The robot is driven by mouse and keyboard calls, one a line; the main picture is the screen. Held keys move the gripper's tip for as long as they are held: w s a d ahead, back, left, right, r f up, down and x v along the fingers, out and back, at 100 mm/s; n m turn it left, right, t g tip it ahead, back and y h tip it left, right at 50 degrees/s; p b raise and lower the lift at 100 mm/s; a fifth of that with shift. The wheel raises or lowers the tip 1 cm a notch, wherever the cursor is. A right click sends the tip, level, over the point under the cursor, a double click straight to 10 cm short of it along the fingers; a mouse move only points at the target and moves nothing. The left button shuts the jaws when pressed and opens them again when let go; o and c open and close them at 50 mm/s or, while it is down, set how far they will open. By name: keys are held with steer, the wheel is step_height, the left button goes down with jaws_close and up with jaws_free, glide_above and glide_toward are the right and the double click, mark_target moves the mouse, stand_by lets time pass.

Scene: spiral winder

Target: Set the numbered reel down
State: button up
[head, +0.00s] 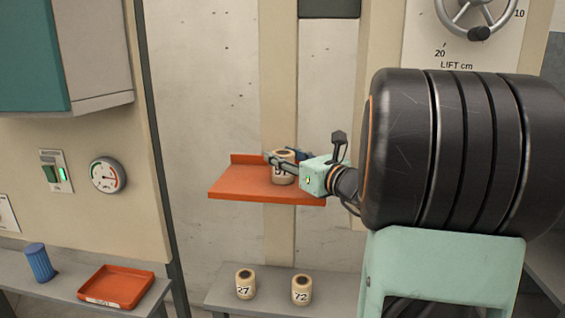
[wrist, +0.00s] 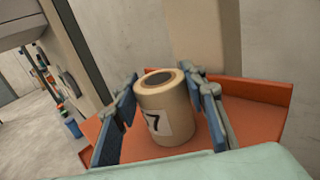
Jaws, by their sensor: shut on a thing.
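A cream reel (head: 284,176) with a dark hole in its top is upright between the fingers of my gripper (head: 285,158). My gripper is shut on it. In the wrist view, the reel (wrist: 167,107) has one blue-padded finger on each side, and its white label shows a 7. The rest of its number is partly hidden. The reel is over the orange shelf (head: 235,184), which also shows in the wrist view (wrist: 255,115). I cannot tell whether its base touches the shelf.
Two reels, marked 27 (head: 245,283) and 72 (head: 301,290), stand on the grey ledge below. At the left are an orange tray (head: 118,288) and a blue ribbed cup (head: 39,262). The orange shelf's left part is clear. It has a raised back rim.

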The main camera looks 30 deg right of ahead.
steer(key=shift+r, duration=0.1)
steer(key=shift+f, duration=0.25)
steer(key=o, duration=1.2)
steer(key=shift+r, duration=0.1)
steer(key=shift+r, duration=0.1)
steer(key=shift+s, duration=0.15)
steer(key=s, duration=0.3)
steer(key=s+d+b, duration=0.1)
steer(key=s, duration=0.3)
steer(key=s+d+b, duration=0.1)
steer(key=s, duration=0.3)
steer(key=shift+s+d, duration=0.1)
steer(key=shift+s, duration=0.15)
